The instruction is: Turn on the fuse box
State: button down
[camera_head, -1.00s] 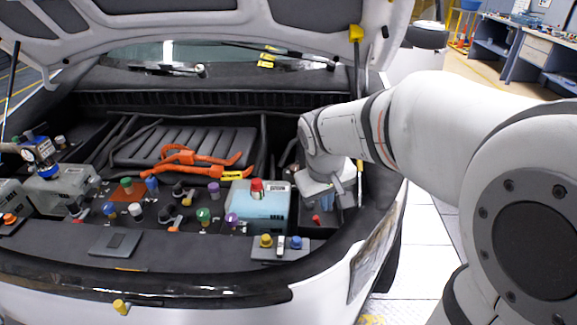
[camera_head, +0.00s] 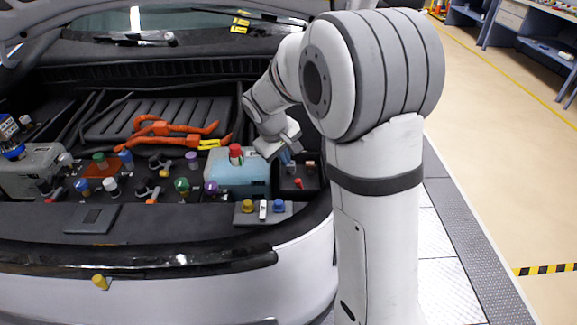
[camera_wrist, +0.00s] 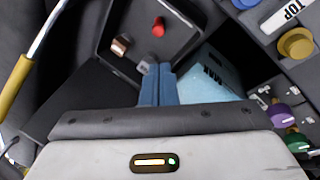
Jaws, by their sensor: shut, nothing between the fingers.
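The fuse box appears to be the dark open box (camera_head: 313,178) at the right end of the engine bay. In it are a red lever or knob (camera_head: 298,183) and a copper-coloured piece (camera_head: 310,163). In the wrist view, the box (camera_wrist: 188,46) is ahead of the fingers, with the red knob (camera_wrist: 158,27) and copper piece (camera_wrist: 121,43) inside. My gripper (camera_head: 286,158) is over the box's left part, beside the blue coolant tank (camera_head: 240,178). Its blue fingers (camera_wrist: 156,72) are shut and empty, near a small grey piece; contact cannot be told.
The tank with its red cap (camera_head: 236,152) stands directly left of the box. A panel with yellow and blue caps (camera_head: 263,219) lies in front. Several coloured caps and orange cables (camera_head: 172,128) fill the bay. A rod (camera_wrist: 32,52) runs left in the wrist view.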

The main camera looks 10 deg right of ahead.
send_near(291, 186)
jog(key=d+f, duration=0.1)
jog(key=w+f, duration=0.1)
jog(key=f, duration=0.1)
jog(key=w+d+f, duration=0.1)
jog(key=shift+w+d+f, duration=0.15)
jog(key=shift+d+f, duration=0.1)
jog(key=shift+d, duration=0.1)
jog(key=shift+a+r+p, duration=0.1)
jog(key=shift+r+p, duration=0.05)
jog(key=shift+p, duration=0.2)
